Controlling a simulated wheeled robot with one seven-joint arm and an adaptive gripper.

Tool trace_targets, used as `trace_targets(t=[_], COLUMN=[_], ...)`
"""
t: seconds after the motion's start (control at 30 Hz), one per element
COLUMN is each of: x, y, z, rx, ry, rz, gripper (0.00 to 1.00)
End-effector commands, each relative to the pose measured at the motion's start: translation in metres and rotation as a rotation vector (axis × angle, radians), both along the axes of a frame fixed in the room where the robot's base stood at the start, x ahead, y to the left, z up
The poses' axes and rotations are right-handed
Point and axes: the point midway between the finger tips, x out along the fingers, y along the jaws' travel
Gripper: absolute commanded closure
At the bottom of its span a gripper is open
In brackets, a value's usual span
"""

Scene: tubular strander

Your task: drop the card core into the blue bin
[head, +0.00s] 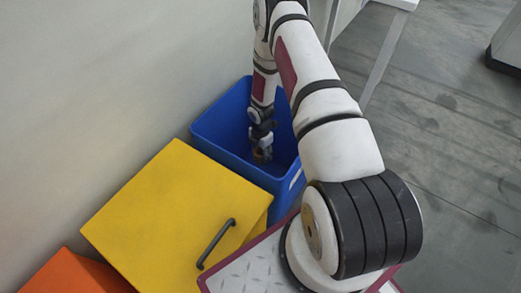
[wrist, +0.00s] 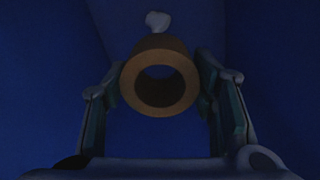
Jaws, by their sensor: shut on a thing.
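The blue bin (head: 222,125) stands open against the wall in the head view. My arm reaches down into it, and my gripper (head: 263,154) is inside, below the rim. In the wrist view, the card core (wrist: 160,105) is a short brown tube with its open end toward the camera. My gripper (wrist: 160,90) is shut on it, with one finger on each side. The blue walls of the bin (wrist: 45,60) surround it in the wrist view. In the head view the core is too small and shaded to make out clearly.
A yellow box with a dark handle (head: 175,215) stands beside the bin, with an orange box (head: 75,275) beyond it. A small whitish thing (wrist: 158,20) lies past the core in the bin. Grey floor (head: 450,130) is open at the right.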

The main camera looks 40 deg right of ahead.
Motion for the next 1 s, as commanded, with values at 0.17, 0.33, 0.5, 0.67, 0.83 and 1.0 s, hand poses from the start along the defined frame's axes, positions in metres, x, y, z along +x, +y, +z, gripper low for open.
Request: trace_targets(t=[0.17, 0.33, 0.5, 0.67, 0.83, 1.0], x=[0.000, 0.000, 0.000, 0.000, 0.000, 0.000], y=[0.001, 0.000, 0.000, 0.000, 0.000, 0.000], z=[-0.028, -0.046, -0.055, -0.057, -0.057, -0.057], rx=[0.001, 0.000, 0.000, 0.000, 0.000, 0.000], ry=[0.001, 0.001, 0.001, 0.001, 0.001, 0.001], rz=[0.001, 0.001, 0.001, 0.001, 0.001, 0.000], gripper=[0.76, 0.76, 0.76, 0.76, 0.76, 0.25])
